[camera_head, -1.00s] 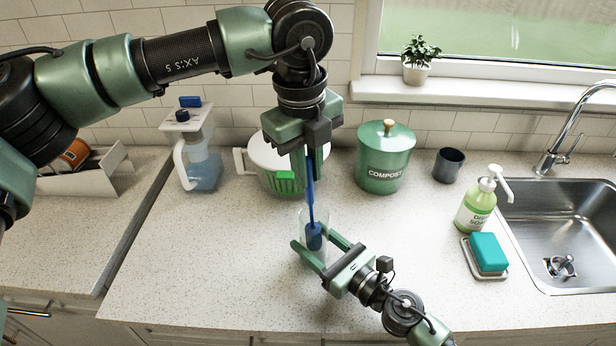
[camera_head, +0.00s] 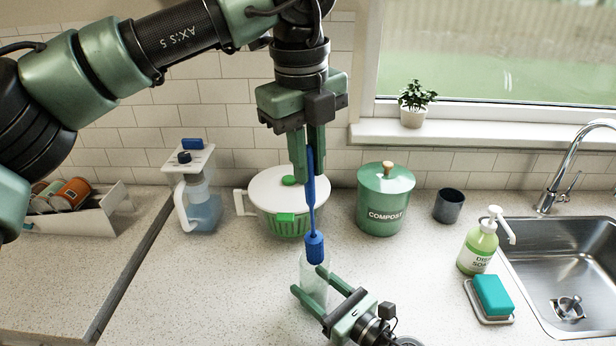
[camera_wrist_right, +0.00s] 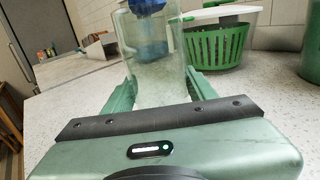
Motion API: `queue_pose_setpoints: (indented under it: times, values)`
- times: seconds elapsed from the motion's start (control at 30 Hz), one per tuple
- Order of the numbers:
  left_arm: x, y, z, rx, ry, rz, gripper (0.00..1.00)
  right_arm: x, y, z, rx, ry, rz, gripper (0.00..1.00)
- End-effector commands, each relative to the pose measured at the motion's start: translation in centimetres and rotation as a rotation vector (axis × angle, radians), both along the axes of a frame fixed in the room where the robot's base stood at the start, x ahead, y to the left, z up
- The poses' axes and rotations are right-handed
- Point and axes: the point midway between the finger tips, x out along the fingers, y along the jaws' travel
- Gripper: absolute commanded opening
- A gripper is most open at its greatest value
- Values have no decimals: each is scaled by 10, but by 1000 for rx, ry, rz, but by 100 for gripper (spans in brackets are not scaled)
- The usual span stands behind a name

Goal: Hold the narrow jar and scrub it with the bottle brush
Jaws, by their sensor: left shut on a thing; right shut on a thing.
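The narrow jar (camera_head: 312,278) is clear glass and stands upright on the counter. My right gripper (camera_head: 309,279) is shut on it from the front, with a finger on each side; the jar also shows in the right wrist view (camera_wrist_right: 153,68). My left gripper (camera_head: 309,165) is above the jar, pointing down, shut on the handle of the blue bottle brush (camera_head: 312,205). The brush hangs upright with its bristle head at the jar's mouth. In the right wrist view the brush head (camera_wrist_right: 150,45) shows at the jar's top, its lower part seen through the glass.
Behind are a white-lidded green salad spinner (camera_head: 290,200), a blue-and-white pitcher (camera_head: 200,205) and a green compost bin (camera_head: 384,205). A dark cup (camera_head: 449,206), dish soap (camera_head: 479,246), a teal sponge (camera_head: 493,294) and the sink (camera_head: 570,250) are right. Counter left of the jar is clear.

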Motion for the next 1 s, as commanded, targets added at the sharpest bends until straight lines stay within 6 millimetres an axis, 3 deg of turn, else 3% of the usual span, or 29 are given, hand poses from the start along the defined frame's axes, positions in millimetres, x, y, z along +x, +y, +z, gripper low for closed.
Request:
queue_pose_setpoints:
  times: [0.5, 1.0]
  values:
    - [0, 0, 47, -1, -1, 1, 0, 0, 0, 0, 0, 0, -1, 7]
    - [0, 0, 49, -1, 1, 0, 0, 0, 0, 0, 0, 0, 0, 7]
